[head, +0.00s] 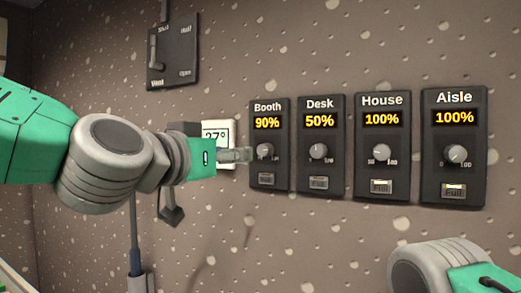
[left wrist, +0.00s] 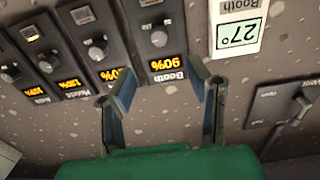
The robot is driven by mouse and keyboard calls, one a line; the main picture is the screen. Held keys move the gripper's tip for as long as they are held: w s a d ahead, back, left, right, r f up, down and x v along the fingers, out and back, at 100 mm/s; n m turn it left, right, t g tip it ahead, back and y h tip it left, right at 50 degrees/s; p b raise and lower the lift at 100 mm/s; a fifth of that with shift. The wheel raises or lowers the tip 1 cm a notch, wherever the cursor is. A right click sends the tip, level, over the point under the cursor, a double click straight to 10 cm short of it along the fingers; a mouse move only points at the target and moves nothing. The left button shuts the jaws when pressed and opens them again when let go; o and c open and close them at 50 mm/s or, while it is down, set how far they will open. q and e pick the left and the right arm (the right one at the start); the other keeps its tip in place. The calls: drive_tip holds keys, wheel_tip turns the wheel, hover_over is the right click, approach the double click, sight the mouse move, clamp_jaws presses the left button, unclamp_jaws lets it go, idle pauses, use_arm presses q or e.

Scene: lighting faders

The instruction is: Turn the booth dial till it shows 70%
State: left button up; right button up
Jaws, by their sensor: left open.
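The booth panel (head: 269,177) is a dark box on the wall with a yellow display reading 90%. Its round grey dial (head: 265,151) has a light button below it. In the left wrist view the booth dial (left wrist: 159,37) appears upside down, past the fingertips and between their lines. My left gripper (head: 240,155) is open, its fingers just left of the dial in the head view. In the left wrist view the open left gripper (left wrist: 163,72) has nothing between its fingers. I cannot tell whether a fingertip touches the panel. My right gripper is out of view; only part of my right arm shows.
The desk panel (head: 320,175) at 50%, house panel (head: 381,165) at 100% and aisle panel (head: 454,170) at 100% stand close to the right. A white 27° thermostat (head: 217,131) is partly behind my left gripper. A vent lever box (head: 174,50) is upper left.

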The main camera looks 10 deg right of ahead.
sight(262, 152)
use_arm(q)
drive_tip(key=p+x, duration=0.2)
drive_tip(key=x, duration=1)
drive_tip(key=shift+d+p, duration=0.2)
drive_tip(key=shift+p, duration=0.15)
drive_tip(key=shift+a, duration=0.1)
clamp_jaws()
